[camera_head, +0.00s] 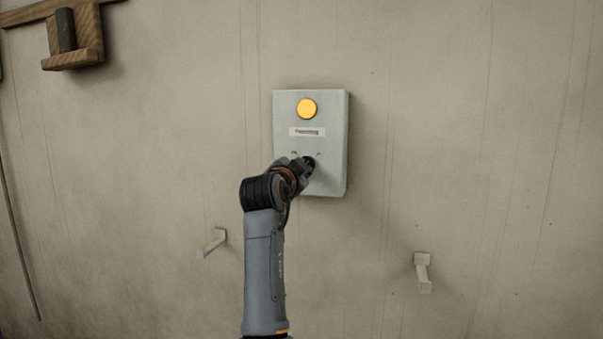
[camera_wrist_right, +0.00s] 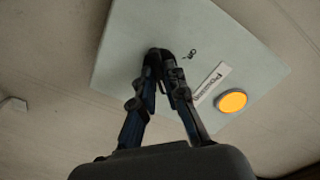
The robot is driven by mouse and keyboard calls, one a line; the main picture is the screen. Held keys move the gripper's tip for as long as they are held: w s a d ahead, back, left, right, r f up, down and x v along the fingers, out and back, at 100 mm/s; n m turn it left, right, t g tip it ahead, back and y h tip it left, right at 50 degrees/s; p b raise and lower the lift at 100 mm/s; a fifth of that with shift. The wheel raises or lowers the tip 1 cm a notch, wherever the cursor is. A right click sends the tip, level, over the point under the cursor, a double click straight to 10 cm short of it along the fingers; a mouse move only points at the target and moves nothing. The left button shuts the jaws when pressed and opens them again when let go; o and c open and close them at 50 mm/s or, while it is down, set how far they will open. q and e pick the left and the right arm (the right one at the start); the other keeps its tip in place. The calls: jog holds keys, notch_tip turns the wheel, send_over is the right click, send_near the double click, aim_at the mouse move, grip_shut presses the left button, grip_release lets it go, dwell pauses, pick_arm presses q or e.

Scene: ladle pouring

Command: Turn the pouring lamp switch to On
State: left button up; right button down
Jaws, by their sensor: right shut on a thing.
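A pale grey-green switch box (camera_head: 334,140) is fixed to the wall. A round yellow-orange lamp (camera_head: 307,108) sits near its top, with a small label (camera_head: 307,131) below it. My right gripper (camera_head: 303,164) is at the lower part of the box, shut on the dark switch knob (camera_head: 309,161), which its fingers mostly hide. In the right wrist view the fingertips (camera_wrist_right: 161,58) close around the knob, and the lamp (camera_wrist_right: 231,101) lies to the right. The switch's position cannot be read. My left gripper is not in view.
Two wall hooks, one at left (camera_head: 215,242) and one at right (camera_head: 422,270), stick out below the box. A wooden bracket (camera_head: 75,50) hangs at the upper left. The wall around the box is otherwise clear.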

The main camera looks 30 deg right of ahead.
dwell(0.4)
jog(key=c, duration=1.4)
grip_release()
jog(key=v, duration=0.7)
jog(key=shift+s+a, duration=0.15)
jog(key=shift+a, duration=0.1)
